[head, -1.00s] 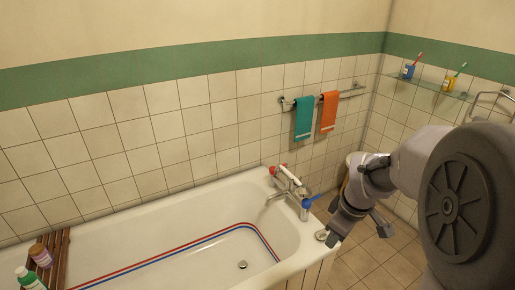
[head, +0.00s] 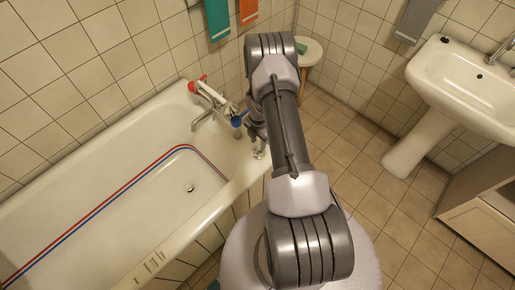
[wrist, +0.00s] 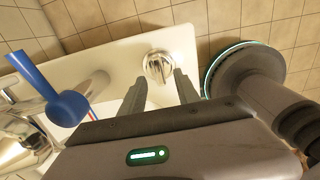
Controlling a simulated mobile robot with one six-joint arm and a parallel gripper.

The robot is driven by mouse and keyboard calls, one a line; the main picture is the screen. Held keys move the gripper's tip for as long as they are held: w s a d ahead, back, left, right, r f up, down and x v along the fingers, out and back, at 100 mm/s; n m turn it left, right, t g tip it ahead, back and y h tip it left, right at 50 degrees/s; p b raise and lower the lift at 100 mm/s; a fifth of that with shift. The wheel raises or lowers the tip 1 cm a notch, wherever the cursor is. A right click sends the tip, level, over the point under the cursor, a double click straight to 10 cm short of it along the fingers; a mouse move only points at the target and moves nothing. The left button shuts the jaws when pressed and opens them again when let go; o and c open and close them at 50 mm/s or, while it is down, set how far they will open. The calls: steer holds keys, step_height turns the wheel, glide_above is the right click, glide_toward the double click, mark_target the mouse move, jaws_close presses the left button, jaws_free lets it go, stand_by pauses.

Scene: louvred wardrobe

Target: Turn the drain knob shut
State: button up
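The drain knob (wrist: 158,66) is a round chrome knob with a raised grip bar, set on the white rim at the tub's end. In the head view it is largely hidden by my gripper (head: 259,150). In the wrist view my gripper (wrist: 160,78) is open, with its two grey fingers apart and nothing held between them. The knob shows just beyond the fingertips, roughly centred on the gap. I cannot tell whether either finger touches it.
The tap's blue handle (wrist: 65,105) is close to my gripper's left side in the wrist view; its red handle (head: 196,83) is farther off. The bathtub (head: 140,215) lies left. A stool (head: 311,51) and washbasin (head: 465,88) stand right, with open floor (head: 365,190) between.

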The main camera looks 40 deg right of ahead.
mark_target(258, 147)
steer(key=shift+f+b, duration=0.45)
steer(key=shift+f, duration=1.55)
steer(key=shift+w, duration=0.1)
steer(key=shift+c, duration=0.2)
jaws_close()
